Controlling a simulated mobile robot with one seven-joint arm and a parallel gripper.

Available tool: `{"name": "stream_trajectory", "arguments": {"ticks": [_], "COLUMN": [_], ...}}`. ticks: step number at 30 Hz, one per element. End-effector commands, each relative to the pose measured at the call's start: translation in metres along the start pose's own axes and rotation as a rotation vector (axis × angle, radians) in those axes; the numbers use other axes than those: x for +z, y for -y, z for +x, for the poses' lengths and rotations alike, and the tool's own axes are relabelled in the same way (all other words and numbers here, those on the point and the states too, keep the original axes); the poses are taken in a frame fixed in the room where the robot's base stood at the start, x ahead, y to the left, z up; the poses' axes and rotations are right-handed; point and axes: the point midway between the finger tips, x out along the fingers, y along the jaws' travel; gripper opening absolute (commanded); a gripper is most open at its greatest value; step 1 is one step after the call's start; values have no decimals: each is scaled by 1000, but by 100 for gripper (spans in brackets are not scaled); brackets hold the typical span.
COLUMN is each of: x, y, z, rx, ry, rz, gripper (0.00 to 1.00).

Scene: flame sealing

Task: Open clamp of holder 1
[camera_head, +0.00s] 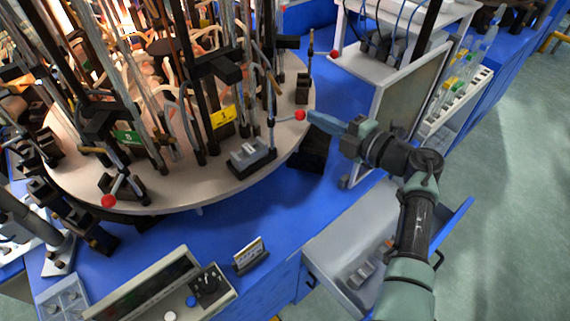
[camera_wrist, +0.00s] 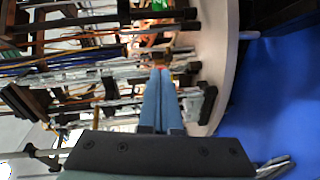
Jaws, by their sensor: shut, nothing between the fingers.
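A round turntable (camera_head: 190,190) carries several upright black holders with clamps and glass tubes. The holder nearest my gripper has a grey base (camera_head: 250,157) and a lever ending in a red ball (camera_head: 300,115). A yellow tag (camera_head: 222,116) hangs to its left; I cannot read its number. My gripper (camera_head: 311,116) reaches in from the right, blue fingers shut and empty, tips at or very near the red ball. In the wrist view the closed fingers (camera_wrist: 160,72) point at a small red patch; contact cannot be told. The clamp's state is unclear.
A green tag (camera_head: 128,138) and another red ball (camera_head: 109,201) are at the turntable's left. Glowing orange light shows at the back. A control box (camera_head: 150,285) stands in front on the blue bench. A tube rack (camera_head: 455,100) stands at the right.

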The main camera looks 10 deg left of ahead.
Motion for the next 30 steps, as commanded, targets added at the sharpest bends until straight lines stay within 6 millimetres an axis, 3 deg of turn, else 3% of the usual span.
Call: {"name": "stream_trajectory", "arguments": {"ticks": [12, 30], "x": [17, 20], "y": [-2, -8], "z": [23, 30], "rx": [-1, 0], "ry": [-1, 0], "rz": [-2, 0], "gripper": [0, 0]}}
